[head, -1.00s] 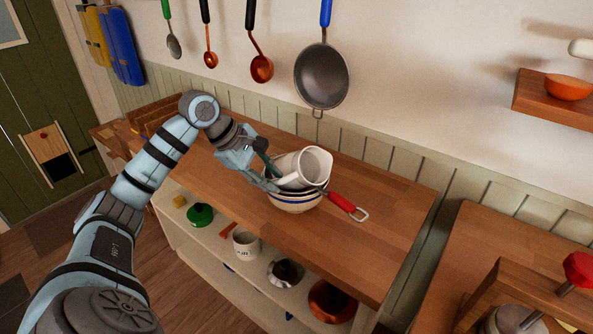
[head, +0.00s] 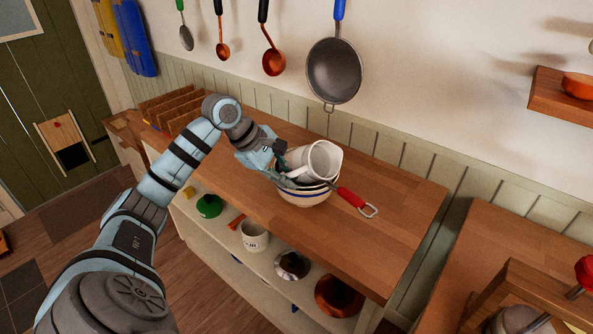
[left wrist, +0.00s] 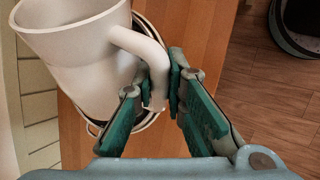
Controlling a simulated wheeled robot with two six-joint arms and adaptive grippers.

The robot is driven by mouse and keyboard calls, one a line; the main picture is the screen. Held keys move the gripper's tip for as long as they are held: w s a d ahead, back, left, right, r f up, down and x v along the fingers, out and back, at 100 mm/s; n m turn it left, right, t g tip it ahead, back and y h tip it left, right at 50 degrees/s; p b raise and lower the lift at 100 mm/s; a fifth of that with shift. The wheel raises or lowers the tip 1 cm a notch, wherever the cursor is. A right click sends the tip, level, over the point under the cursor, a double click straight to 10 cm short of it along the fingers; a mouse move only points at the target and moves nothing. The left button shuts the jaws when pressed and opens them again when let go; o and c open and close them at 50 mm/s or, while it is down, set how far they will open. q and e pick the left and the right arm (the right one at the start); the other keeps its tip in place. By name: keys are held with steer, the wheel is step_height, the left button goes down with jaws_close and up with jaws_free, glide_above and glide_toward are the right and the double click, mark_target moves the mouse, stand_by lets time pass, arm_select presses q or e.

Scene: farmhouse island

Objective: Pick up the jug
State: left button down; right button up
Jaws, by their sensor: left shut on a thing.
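The white jug (head: 321,158) lies tilted in a stack of white bowls (head: 304,196) on the wooden counter. In the left wrist view the jug (left wrist: 75,50) fills the upper left, its handle reaching between the fingers. My left gripper (head: 288,172) is shut on the jug's handle; in the left wrist view its green finger pads (left wrist: 160,95) sit on either side of the handle's lower part. Whether the jug still touches the bowls cannot be told. My right gripper is not in view.
The counter (head: 395,215) is clear on the right. Ladles and a blue-handled strainer (head: 334,70) hang on the wall above. A shelf below holds a mug (head: 254,236) and pots.

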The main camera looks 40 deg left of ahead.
arm_select(q)
step_height(320, 180, up, 20)
steer(key=p, duration=0.8)
